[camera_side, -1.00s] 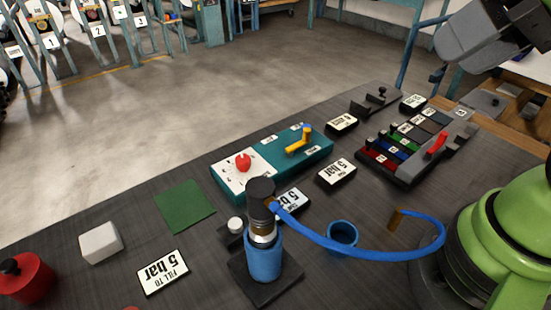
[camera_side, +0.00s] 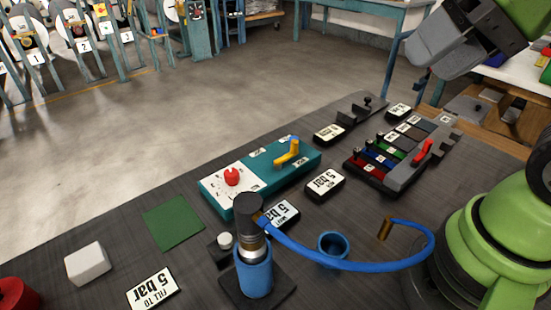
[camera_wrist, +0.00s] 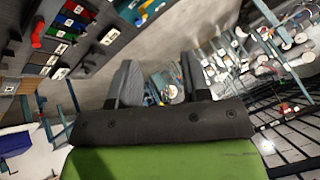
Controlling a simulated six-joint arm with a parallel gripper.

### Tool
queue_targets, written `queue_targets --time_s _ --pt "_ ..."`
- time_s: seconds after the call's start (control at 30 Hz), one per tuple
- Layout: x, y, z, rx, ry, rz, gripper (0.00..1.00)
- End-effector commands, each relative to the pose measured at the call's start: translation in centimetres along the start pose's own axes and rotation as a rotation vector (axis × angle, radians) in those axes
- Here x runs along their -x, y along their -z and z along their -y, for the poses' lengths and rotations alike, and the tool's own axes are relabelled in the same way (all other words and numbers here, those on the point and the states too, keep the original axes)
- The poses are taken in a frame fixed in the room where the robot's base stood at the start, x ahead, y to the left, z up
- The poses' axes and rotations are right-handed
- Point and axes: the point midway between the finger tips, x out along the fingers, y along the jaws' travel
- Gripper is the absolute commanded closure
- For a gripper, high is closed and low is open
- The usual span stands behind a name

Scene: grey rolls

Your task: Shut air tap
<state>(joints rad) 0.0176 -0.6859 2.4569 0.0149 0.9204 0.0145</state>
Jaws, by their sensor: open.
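The air tap is a yellow lever (camera_side: 288,153) with a bit of blue at its top, on the right half of a teal panel (camera_side: 262,193). The lever lies slanted across the panel. A red knob (camera_side: 232,177) stands on the panel's white left part. My gripper (camera_side: 432,66) hangs high at the upper right, well apart from the panel, with nothing seen between its fingers. The wrist view shows its two grey fingers (camera_wrist: 160,82) spread apart.
A blue cylinder (camera_side: 254,272) with a black top stands in front of the panel. A blue hose (camera_side: 330,259) runs from it past a blue cup (camera_side: 332,246). A rack with coloured strips and a red lever (camera_side: 423,152) stands at right. A green square (camera_side: 173,222) lies left.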

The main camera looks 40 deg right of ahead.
Motion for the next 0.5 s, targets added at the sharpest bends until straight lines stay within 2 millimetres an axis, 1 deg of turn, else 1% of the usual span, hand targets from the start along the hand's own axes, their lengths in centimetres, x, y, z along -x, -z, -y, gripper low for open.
queue_targets --time_s 0.17,0.27,0.37,0.47,0.5 --pt "-2.1 3.5 0.8 -0.220 -0.037 0.131 0.57" --pt "-4.2 5.9 1.0 -0.382 -0.056 0.217 0.57" --pt "-6.7 8.1 0.6 -0.544 -0.073 0.300 0.57" --pt "-9.6 10.1 -0.2 -0.708 -0.088 0.381 0.57" --pt "-10.8 10.8 -0.7 -0.774 -0.092 0.412 0.57"
